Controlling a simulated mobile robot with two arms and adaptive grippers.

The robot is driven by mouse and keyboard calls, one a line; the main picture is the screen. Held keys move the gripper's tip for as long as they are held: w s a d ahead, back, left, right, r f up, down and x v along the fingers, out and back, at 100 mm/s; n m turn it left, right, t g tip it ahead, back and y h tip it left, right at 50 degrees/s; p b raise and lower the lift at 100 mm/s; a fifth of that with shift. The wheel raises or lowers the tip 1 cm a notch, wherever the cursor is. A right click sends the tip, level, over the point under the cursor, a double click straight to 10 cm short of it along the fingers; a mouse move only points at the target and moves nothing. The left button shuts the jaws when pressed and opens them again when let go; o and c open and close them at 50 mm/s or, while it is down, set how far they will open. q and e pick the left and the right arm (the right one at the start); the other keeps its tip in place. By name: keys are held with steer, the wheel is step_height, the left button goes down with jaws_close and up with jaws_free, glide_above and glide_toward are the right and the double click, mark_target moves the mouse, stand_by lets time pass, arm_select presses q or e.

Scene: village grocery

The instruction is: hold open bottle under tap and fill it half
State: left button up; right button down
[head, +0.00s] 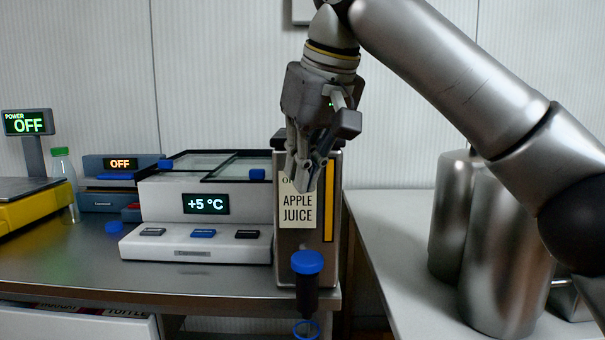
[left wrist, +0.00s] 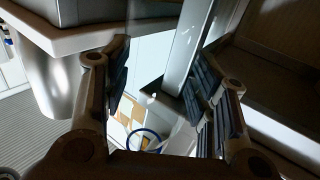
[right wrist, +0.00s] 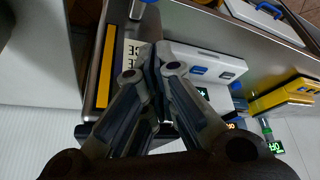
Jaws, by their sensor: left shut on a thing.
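The juice dispenser (head: 333,255) has an "APPLE JUICE" label (head: 297,212). Its tap (head: 307,296), dark with a blue top, sticks out at the front. A blue ring (head: 306,330), seemingly the open bottle's mouth, shows just below the tap at the bottom edge. In the left wrist view a blue ring (left wrist: 146,138) lies between the fingers of my left gripper (left wrist: 160,75), which is shut on the clear, hard-to-see bottle. The liquid level cannot be made out. My right gripper (head: 305,172) hangs in front of the dispenser's upper part, fingertips together and empty; it also shows in the right wrist view (right wrist: 152,58).
A white cooled unit (head: 195,225) reading +5 °C stands left of the dispenser. A green-capped bottle (head: 64,180), a blue scale-like device (head: 104,198) and a yellow scale (head: 30,215) stand farther left. Large metal containers (head: 490,250) stand on the white counter (head: 385,235) at right.

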mark_target(303, 253)
steer(key=shift+d+f, duration=0.1)
steer(key=shift+f, duration=4.05)
steer(key=shift+r+p, duration=0.75)
steer(key=shift+f, duration=0.25)
steer(key=shift+f, duration=0.35)
steer(key=shift+f, duration=0.35)
steer(key=shift+f, duration=0.25)
